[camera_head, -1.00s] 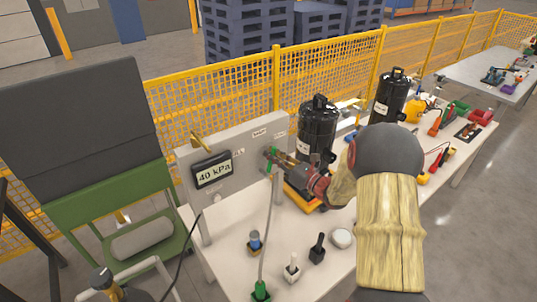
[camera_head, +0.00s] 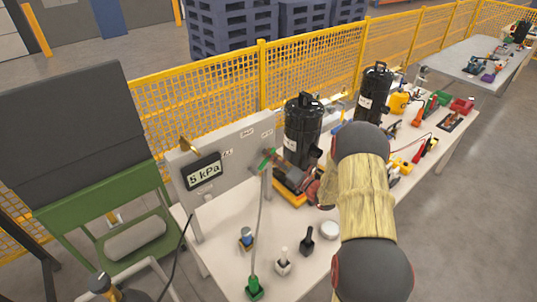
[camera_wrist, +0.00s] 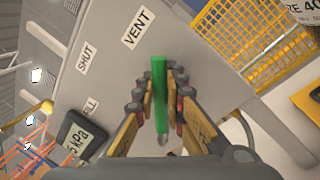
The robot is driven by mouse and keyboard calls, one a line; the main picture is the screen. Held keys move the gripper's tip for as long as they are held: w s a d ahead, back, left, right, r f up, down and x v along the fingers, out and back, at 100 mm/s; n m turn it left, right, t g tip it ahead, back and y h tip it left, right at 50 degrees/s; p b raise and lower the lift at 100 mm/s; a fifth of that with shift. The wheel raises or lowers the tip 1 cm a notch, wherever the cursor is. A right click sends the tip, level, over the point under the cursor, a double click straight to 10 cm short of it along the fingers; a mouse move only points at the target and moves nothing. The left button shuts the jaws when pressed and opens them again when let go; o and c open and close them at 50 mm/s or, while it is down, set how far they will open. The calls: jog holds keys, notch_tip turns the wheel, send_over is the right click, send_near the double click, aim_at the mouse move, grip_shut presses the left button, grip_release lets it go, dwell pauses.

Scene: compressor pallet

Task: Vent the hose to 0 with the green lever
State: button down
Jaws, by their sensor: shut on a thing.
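The green lever (camera_wrist: 159,85) sits between the fingers of my gripper (camera_wrist: 158,88) in the wrist view, and the gripper is shut on it. In the head view the lever (camera_head: 266,159) shows as a small green piece on the grey panel (camera_head: 228,152), with my gripper (camera_head: 276,165) at it. In the wrist view the lever points up toward the side of the VENT label (camera_wrist: 138,28). The gauge display (camera_head: 204,173) reads 5 kPa. A grey hose (camera_head: 258,225) hangs from the lever area to a green-ended fitting (camera_head: 254,287) on the table.
Black cylinders (camera_head: 302,135) stand behind my arm. A black-handled piece (camera_head: 307,240), a white-handled piece (camera_head: 283,262) and a round silver tin (camera_head: 329,230) stand on the front table. A yellow mesh fence (camera_head: 230,100) runs behind the table.

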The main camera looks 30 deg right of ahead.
jog(key=shift+d, duration=0.1)
dwell(0.3)
jog(key=c, duration=2)
grip_release()
jog(key=shift+o, duration=0.8)
jog(key=shift+s, duration=0.1)
jog(key=v, duration=1.1)
jog(key=shift+s, duration=0.35)
jog(key=shift+d+f, duration=0.1)
jog(key=shift+d, duration=0.05)
